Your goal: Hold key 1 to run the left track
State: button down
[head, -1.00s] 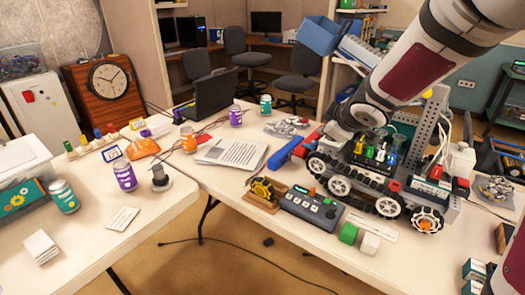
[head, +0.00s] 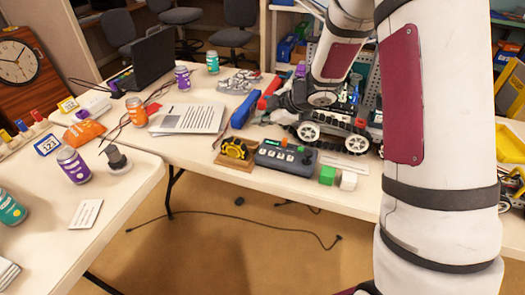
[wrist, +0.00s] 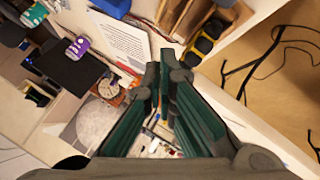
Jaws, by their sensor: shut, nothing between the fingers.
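A dark grey control box (head: 286,158) lies near the table's front edge in the head view, with a row of small keys and a green display. The key numbers are too small to read. Left of it, a small yellow-and-black track model (head: 235,149) sits on a wooden base. The model also shows in the wrist view (wrist: 205,45), to the right of the fingertips. My gripper (wrist: 164,72) is shut and empty in the wrist view, pointing over the table. Its fingers cover much of the middle, and I cannot make out the control box there.
A wheeled robot (head: 333,133) stands behind the control box. A green block (head: 327,175) and a white block (head: 348,181) lie to its right. A blue-and-red tool (head: 241,107) and printed sheets (head: 187,119) lie behind left. My arm covers the right side.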

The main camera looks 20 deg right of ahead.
jog(key=shift+f, duration=0.1)
jog(key=b, duration=0.7)
send_over(262, 152)
notch_tip(262, 152, down, 6)
jog(key=shift+a, duration=0.1)
jog(key=shift+s+f+b, duration=0.1)
jog(key=shift+f+b, duration=1.05)
jog(key=shift+f, duration=0.15)
jog(key=shift+f, duration=0.1)
jog(key=shift+f, duration=0.3)
jog(key=shift+f+b, duration=0.35)
jog(key=shift+f, duration=0.05)
dwell(0.6)
jog(key=shift+r, duration=0.2)
dwell(2.5)
jog(key=shift+r+p, duration=0.7)
jog(key=shift+p, duration=0.4)
